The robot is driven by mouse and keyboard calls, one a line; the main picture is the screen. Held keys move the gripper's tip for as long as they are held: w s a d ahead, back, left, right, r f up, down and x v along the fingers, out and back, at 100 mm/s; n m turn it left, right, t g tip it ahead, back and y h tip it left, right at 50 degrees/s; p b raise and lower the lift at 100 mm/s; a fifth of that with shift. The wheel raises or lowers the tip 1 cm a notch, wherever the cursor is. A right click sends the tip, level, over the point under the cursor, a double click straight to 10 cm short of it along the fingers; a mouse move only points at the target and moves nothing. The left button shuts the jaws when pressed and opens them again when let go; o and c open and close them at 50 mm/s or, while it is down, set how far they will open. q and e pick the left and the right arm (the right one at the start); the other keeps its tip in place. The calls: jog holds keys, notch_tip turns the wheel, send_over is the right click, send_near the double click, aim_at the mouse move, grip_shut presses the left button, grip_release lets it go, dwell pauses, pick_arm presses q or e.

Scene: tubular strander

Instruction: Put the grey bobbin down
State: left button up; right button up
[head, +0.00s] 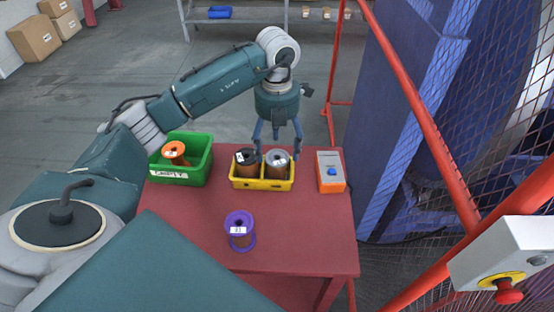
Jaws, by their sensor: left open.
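The grey bobbin (278,161) stands upright in the right half of the yellow tray (262,185) on the red table (180,217). A black-topped bobbin (246,163) sits beside it in the left half. My left gripper (278,147) is open, pointing down, with its fingers just above and around the top of the grey bobbin. I cannot tell whether the fingers touch it. My right gripper is out of view.
A green bin (198,171) holding an orange bobbin (175,151) stands at the table's left. A purple bobbin (239,231) stands at the front. A control box (331,176) with a blue button is at the right. A red mesh guard (425,115) borders the right side.

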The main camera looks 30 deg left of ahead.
pick_arm(q)
notch_tip(320, 180, up, 7)
jog(key=shift+b, duration=0.35)
jog(key=shift+f, duration=0.1)
